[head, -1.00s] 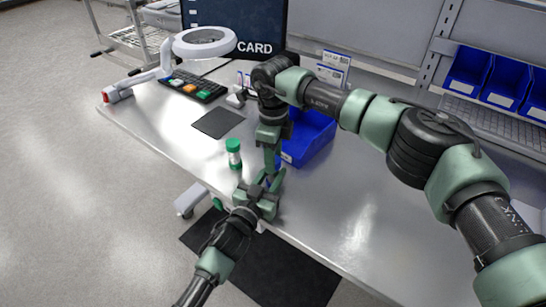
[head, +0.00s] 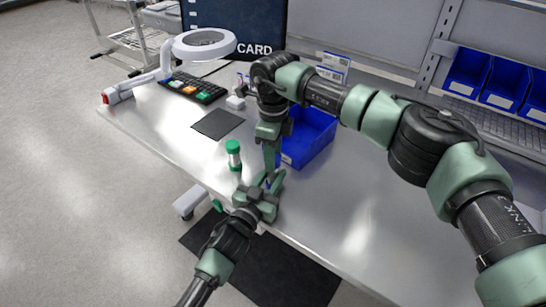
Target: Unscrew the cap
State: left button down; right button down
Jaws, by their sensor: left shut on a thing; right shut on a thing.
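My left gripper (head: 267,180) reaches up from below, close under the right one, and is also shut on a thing. A small blue patch shows between the two sets of fingertips. I cannot tell whether both grippers hold the same thing, or see its cap clearly.
A blue bin (head: 309,138) stands just behind my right gripper. The metal table (head: 350,215) is bare at the right front.

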jog(key=shift+r, duration=0.4)
jog(key=shift+r, duration=0.1)
jog(key=shift+r, duration=1.95)
pick_arm(q)
jog(key=c, duration=1)
grip_release()
